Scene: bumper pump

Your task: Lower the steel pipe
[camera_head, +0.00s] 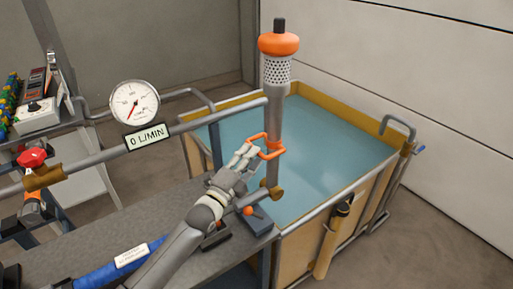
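The steel pipe (274,121) stands upright at the near left corner of the water tank. Its perforated strainer (276,70) and orange collar (278,43) are at the top, well above the water. An orange handle (269,154) sticks out from the pipe at mid-height. My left gripper (250,153) is at the left end of this handle, its pale fingers touching or very close to it. I cannot tell whether they are closed on it. My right gripper is not in view.
The tank (345,105) holds blue water. A horizontal pipe (105,155) with a red valve (32,157), a round gauge (134,102) and a "0 L/MIN" display (147,136) runs along the left. A grey bench (85,228) with a blue hose (98,276) lies in front.

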